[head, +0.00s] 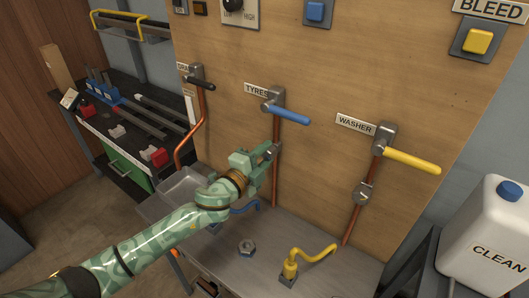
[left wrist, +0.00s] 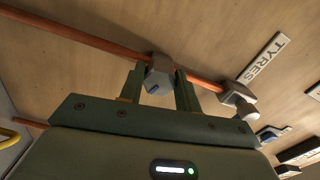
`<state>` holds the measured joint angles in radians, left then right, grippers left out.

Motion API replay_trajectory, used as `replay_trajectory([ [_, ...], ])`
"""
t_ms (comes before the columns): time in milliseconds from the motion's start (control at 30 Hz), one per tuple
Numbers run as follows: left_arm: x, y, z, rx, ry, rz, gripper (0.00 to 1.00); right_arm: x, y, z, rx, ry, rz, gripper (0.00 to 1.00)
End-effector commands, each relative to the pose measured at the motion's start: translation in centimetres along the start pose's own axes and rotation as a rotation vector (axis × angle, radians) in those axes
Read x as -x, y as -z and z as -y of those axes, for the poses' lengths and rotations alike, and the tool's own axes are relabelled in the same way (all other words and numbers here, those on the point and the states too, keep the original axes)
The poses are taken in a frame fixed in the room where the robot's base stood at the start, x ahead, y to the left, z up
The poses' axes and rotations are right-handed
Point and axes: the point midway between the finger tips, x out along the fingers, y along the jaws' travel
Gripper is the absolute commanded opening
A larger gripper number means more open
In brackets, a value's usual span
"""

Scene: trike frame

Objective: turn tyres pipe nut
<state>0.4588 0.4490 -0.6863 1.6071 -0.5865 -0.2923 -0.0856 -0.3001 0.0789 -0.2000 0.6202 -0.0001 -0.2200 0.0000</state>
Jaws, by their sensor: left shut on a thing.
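The tyres pipe (head: 276,185) is a copper pipe running down the wooden board under the TYRES label (head: 257,90) and its blue-handled valve (head: 287,111). A grey metal nut (left wrist: 160,76) sits around this pipe, below the valve. My left gripper (head: 270,152) is at the nut from the left and front. In the left wrist view, its two fingers (left wrist: 160,92) are on either side of the nut and shut on it. The fingers hide part of the nut in the head view. My right gripper is in neither view.
The washer pipe with its yellow-handled valve (head: 410,161) and own nut (head: 362,194) is to the right. A white jug (head: 487,240) stands far right.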

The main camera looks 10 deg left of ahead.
Motion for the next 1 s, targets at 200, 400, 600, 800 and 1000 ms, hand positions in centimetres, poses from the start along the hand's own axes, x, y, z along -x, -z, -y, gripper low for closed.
replay_trajectory([
  [200, 0.05, 0.06, -0.11, -0.112, -0.003, 0.0, 0.1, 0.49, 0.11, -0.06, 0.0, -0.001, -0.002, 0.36],
  [400, 0.05, 0.05, -0.19, -0.165, -0.004, -0.001, 0.1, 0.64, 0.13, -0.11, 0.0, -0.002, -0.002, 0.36],
  [600, 0.05, 0.05, -0.24, -0.184, -0.004, -0.001, 0.1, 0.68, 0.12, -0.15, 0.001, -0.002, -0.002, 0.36],
  [800, 0.06, 0.05, -0.27, -0.186, -0.004, -0.001, 0.1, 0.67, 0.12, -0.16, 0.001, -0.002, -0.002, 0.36],
  [1000, 0.06, 0.04, -0.25, -0.185, -0.004, -0.001, 0.55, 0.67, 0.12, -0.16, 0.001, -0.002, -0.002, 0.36],
])
